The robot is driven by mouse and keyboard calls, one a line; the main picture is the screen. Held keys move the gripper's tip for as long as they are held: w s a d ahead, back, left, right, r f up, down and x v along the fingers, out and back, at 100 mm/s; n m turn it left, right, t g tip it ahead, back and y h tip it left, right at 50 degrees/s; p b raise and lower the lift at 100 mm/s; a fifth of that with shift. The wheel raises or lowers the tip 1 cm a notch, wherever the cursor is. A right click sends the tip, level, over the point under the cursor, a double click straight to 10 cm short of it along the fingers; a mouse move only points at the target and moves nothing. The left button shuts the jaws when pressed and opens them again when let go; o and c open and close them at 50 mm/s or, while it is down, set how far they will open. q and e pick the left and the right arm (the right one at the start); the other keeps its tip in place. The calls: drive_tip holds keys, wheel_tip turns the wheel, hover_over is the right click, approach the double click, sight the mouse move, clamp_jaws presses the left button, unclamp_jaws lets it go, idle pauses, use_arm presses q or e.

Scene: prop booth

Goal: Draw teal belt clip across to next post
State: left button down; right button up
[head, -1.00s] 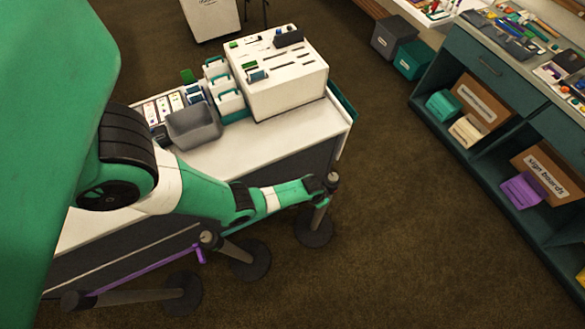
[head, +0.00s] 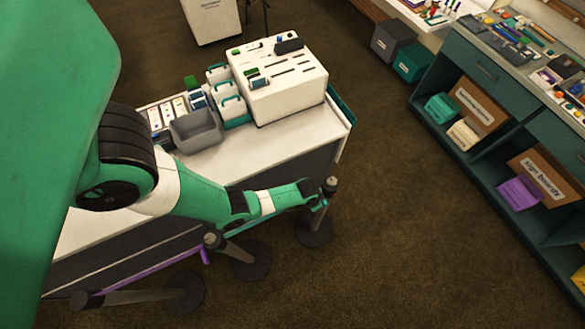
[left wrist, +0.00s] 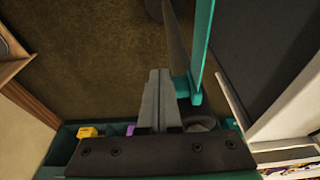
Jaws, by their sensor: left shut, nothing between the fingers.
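A teal belt (head: 270,222) runs from the middle grey post (head: 222,245) to the right grey post (head: 324,205). In the left wrist view the teal belt (left wrist: 203,40) ends in a teal clip (left wrist: 190,94). My left gripper (head: 322,192) is beside the top of the right post, partly hidden by my arm. In the wrist view its grey fingers (left wrist: 158,100) are shut and empty, just left of the clip. Whether the clip is seated on the right post cannot be told. My right gripper is out of view.
A white table (head: 210,160) with a slotted box (head: 285,85) and a grey bin (head: 195,130) stands behind my arm. Shelves (head: 500,140) line the right. Open carpet lies between.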

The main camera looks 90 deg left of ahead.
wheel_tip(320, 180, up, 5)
drive_tip(key=p, duration=0.4)
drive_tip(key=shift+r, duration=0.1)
